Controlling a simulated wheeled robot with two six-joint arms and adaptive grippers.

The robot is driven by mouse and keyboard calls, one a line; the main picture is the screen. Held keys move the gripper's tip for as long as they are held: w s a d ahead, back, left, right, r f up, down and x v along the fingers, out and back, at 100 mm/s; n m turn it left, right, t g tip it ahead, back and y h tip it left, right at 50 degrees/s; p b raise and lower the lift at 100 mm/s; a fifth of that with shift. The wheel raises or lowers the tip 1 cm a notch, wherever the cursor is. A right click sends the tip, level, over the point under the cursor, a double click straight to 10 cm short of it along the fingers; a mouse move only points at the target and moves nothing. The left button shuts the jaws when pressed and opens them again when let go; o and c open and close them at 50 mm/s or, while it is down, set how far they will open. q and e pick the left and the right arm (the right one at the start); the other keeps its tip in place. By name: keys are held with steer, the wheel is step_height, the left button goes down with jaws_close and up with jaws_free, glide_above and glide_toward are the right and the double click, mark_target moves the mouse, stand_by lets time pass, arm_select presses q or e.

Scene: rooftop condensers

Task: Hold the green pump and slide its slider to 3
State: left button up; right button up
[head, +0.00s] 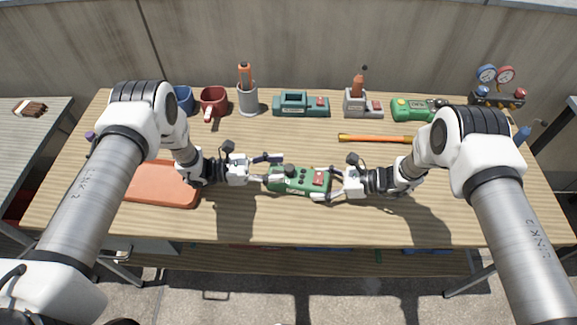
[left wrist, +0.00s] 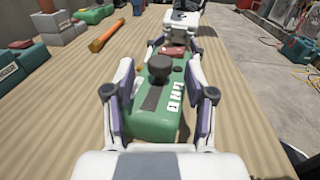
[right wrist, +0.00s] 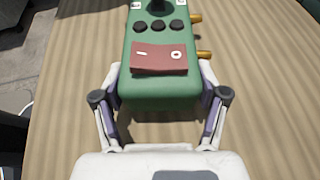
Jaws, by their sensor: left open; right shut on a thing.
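The green pump (head: 298,187) lies on the wooden bench between my two grippers. It has a red rocker switch (right wrist: 160,58) at its right end and black buttons beside it. Its slider is a black knob (left wrist: 160,66) standing above a dark slot; white number labels (left wrist: 174,97) run beside the slot, too small to read surely. My right gripper (head: 331,184) is shut on the pump's right end, one finger on each side. My left gripper (head: 267,170) is open around the pump's left end, its fingers (left wrist: 160,98) apart on either side, short of the knob.
An orange tray (head: 162,187) lies left of the pump, under my left arm. A teal device (head: 301,104), a grey device (head: 356,104), another green device (head: 412,109), a red mug (head: 213,101) and a grey cup (head: 248,100) line the back. An orange-handled tool (head: 374,139) lies behind the pump.

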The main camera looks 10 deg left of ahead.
arm_select(q)
steer(key=v, duration=0.8)
steer(key=shift+d, duration=0.1)
arm_select(e)
steer(key=o, duration=1.8)
steer(key=shift+c, duration=0.2)
arm_select(q)
steer(key=shift+w, duration=0.1)
steer(key=shift+r+p, duration=0.85)
arm_select(e)
steer(key=v, duration=0.9)
steer(key=shift+d, duration=0.1)
arm_select(q)
steer(key=shift+f, duration=0.1)
